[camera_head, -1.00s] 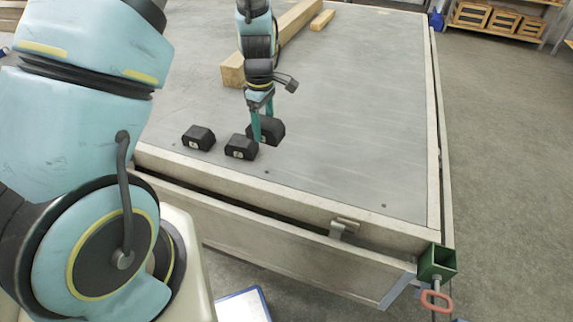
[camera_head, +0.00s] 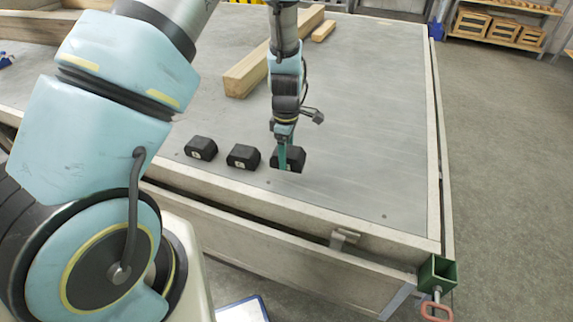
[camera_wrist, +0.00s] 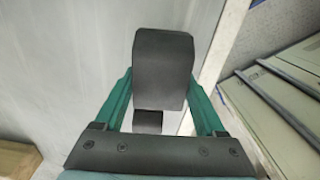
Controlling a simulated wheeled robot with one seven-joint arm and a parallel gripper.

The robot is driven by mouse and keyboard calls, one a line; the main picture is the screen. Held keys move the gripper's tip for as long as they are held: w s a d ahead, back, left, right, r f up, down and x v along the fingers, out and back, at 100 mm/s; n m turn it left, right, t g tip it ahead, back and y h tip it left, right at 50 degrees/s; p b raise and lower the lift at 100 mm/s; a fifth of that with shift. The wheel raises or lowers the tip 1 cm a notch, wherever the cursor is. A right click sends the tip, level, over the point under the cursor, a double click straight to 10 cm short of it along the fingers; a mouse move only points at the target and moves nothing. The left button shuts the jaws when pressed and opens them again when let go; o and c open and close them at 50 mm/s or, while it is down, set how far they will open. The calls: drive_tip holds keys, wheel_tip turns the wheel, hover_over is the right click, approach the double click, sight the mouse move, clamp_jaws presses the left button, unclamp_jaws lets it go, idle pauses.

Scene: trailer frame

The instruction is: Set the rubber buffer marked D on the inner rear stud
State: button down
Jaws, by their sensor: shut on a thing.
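My gripper (camera_head: 284,168) is shut on a black buffer with bevelled top edges (camera_head: 296,158). In the wrist view the held buffer (camera_wrist: 162,65) sits between the two green fingers. I cannot tell whether its underside touches the deck. Two similar black buffers, a left one (camera_head: 201,148) and a middle one (camera_head: 243,157), rest on the deck to its left, with small pale labels too small to read. A smaller dark block (camera_wrist: 148,122) shows below the held buffer in the wrist view. A small dark spot (camera_head: 384,216) near the deck's front right corner may be a stud or hole.
The grey deck (camera_head: 370,120) is clear to the right of the gripper. A long timber (camera_head: 245,78) and a short wood piece (camera_head: 323,31) lie behind. The pale frame rail (camera_head: 300,223) edges the front. A green bracket (camera_head: 437,272) stands at the corner.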

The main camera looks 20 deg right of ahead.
drive_tip(key=shift+f+p, duration=0.65)
drive_tip(key=shift+f, duration=1.6)
drive_tip(key=shift+f, duration=0.2)
unclamp_jaws()
drive_tip(key=r+b, duration=0.1)
drive_tip(key=r, duration=0.3)
drive_tip(key=r+b, duration=0.2)
drive_tip(key=r, duration=0.3)
drive_tip(key=shift+w+r, duration=0.2)
drive_tip(key=shift+r, duration=0.1)
drive_tip(key=shift+a+r, duration=0.2)
drive_tip(key=shift+r, duration=0.5)
